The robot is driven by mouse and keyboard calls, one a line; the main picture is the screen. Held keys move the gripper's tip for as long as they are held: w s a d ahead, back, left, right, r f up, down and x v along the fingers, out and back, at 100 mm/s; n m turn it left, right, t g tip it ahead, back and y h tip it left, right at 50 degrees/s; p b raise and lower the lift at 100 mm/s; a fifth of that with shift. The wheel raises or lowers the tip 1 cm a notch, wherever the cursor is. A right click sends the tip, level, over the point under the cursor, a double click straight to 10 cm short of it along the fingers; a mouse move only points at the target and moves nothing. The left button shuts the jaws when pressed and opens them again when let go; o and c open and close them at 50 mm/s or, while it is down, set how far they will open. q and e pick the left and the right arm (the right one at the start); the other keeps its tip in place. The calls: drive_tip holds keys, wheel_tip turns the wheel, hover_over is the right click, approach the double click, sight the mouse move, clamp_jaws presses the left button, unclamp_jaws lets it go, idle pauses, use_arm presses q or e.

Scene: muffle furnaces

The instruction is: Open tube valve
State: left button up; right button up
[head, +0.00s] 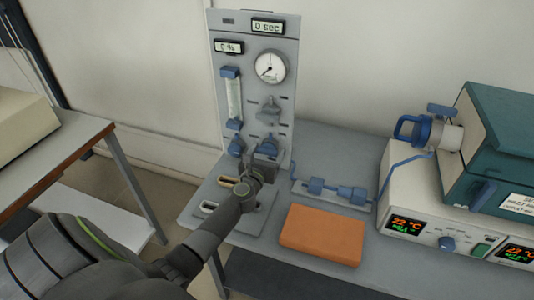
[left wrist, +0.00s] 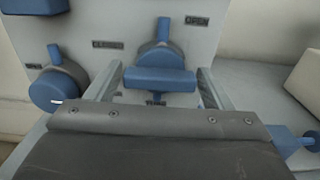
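The tube valve (head: 268,143) is a grey knob with a blue handle, low on the right of the upright grey panel. In the left wrist view the tube valve (left wrist: 160,79) has its blue pointer upright, between the labels CLOSED at left and OPEN at right; a label below reads TUBE. My left gripper (head: 264,162) is just in front of it. In the left wrist view the left gripper (left wrist: 159,72) is open, one finger on each side of the handle, with gaps showing. My right gripper is not in view.
Another blue-handled valve (head: 236,147) is close on the left; it also shows in the left wrist view (left wrist: 58,88). The panel (head: 285,75) carries a dial gauge (head: 270,67) and a flow tube (head: 233,98). An orange block (head: 320,235) and blue-fitted tubing (head: 316,186) lie to the right.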

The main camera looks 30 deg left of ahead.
use_arm(q)
drive_tip(key=c, duration=0.7)
drive_tip(key=shift+m, duration=0.3)
drive_tip(key=m+p, duration=0.1)
drive_tip(key=m, duration=0.3)
drive_tip(key=shift+r+p, duration=0.1)
drive_tip(key=shift+p, duration=0.3)
drive_tip(key=m+p, duration=0.1)
drive_tip(key=m, duration=0.4)
drive_tip(key=shift+s+a, duration=0.1)
drive_tip(key=shift+a, duration=0.05)
drive_tip(key=m+p, duration=0.2)
drive_tip(key=m, duration=0.2)
drive_tip(key=shift+m+p, duration=0.6)
drive_tip(key=shift+m, duration=1.6)
drive_tip(key=o, duration=1)
drive_tip(key=shift+c, duration=0.2)
